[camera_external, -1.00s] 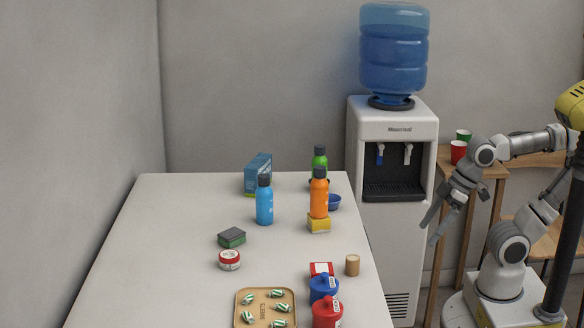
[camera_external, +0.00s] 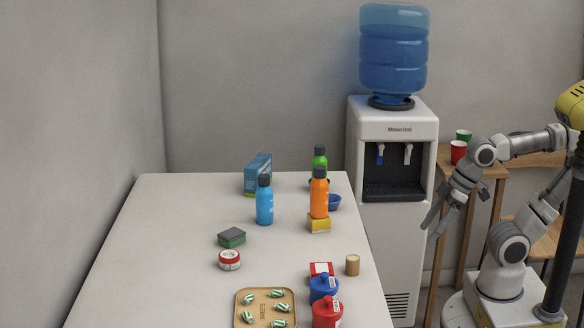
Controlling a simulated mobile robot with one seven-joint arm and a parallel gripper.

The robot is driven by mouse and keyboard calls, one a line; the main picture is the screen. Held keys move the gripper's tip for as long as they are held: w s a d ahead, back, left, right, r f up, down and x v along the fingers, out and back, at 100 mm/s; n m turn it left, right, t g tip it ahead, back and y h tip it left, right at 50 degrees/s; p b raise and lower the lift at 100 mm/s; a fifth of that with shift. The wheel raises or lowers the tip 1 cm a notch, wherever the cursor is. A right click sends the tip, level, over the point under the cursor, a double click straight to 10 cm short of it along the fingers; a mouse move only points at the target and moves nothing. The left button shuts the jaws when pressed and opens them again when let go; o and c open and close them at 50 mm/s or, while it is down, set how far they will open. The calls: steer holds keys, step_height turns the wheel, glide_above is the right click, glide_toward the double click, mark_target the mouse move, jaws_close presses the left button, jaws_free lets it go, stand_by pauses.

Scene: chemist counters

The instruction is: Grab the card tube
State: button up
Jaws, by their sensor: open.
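The card tube (camera_external: 352,265) is a short tan cylinder standing upright near the right edge of the white table. It is just right of a red and white box (camera_external: 321,269). My gripper (camera_external: 432,229) is open and empty. It hangs in front of the water dispenser, off the table's right side, above and to the right of the tube in the picture and clearly apart from it.
Blue (camera_external: 323,288) and red (camera_external: 327,313) lidded containers stand close in front of the tube. An orange bottle (camera_external: 319,197) stands on a yellow box (camera_external: 318,224) behind it. A sweets tray (camera_external: 264,295) lies left. The water dispenser (camera_external: 393,150) stands beyond the table.

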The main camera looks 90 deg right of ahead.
steer(key=shift+a, duration=0.1)
steer(key=m+t+y+p, duration=0.2)
steer(key=m+y+p, duration=1)
steer(key=m, duration=1.3)
glide_toward(353, 258)
steer(key=shift+h, duration=0.4)
steer(key=b+x, duration=0.2)
steer(key=x, duration=0.2)
steer(key=b+x, duration=0.2)
steer(key=x, duration=0.2)
steer(key=shift+a+r, duration=0.15)
steer(key=shift+a, duration=0.2)
jaws_close()
